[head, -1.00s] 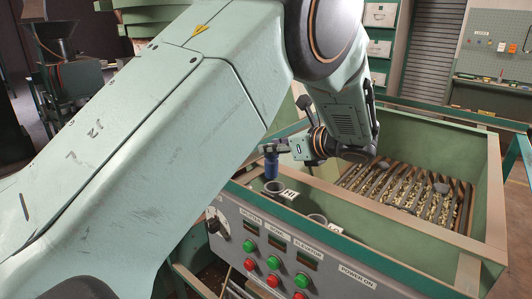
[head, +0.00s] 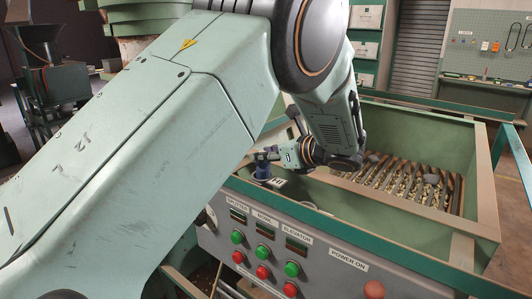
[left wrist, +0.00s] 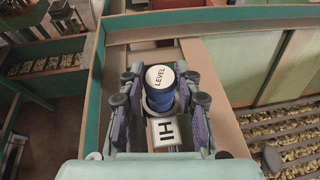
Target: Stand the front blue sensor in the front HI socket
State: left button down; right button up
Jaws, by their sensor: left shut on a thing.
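The blue sensor (head: 263,171) stands about upright at the front HI socket, beside the HI label (head: 279,182) on the hopper's front ledge. Its lower end meets the socket; I cannot tell how deep it sits. My left gripper (head: 266,157) is shut on its upper part. In the left wrist view the sensor (left wrist: 160,98) shows its white cap marked LEVEL between the fingers of my left gripper (left wrist: 158,100), with the HI label (left wrist: 167,131) just below. The sensor hides the socket there. My right gripper is not in view.
Another socket (head: 312,207) lies further right on the ledge. The green hopper (head: 420,125) with slatted bars over nuts is behind. Below is the grey control panel (head: 300,255) with green and red buttons. My left arm covers much of the left side.

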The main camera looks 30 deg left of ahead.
pick_arm(q)
jog(key=shift+w, duration=0.2)
jog(key=shift+w+f, duration=0.1)
jog(key=shift+a, duration=0.25)
jog(key=shift+s+a, duration=0.15)
jog(key=shift+s, duration=0.2)
jog(key=shift+d+r, duration=0.2)
jog(key=shift+d, duration=0.05)
jog(key=shift+w+d, duration=0.15)
jog(key=shift+w+f+p, duration=0.2)
jog(key=shift+w+p, duration=0.05)
jog(key=shift+p, duration=0.05)
jog(key=shift+s+a, duration=0.15)
jog(key=shift+a, duration=0.05)
jog(key=shift+s+r, duration=0.1)
jog(key=shift+d, duration=0.1)
jog(key=shift+d, duration=0.1)
jog(key=shift+w, duration=0.2)
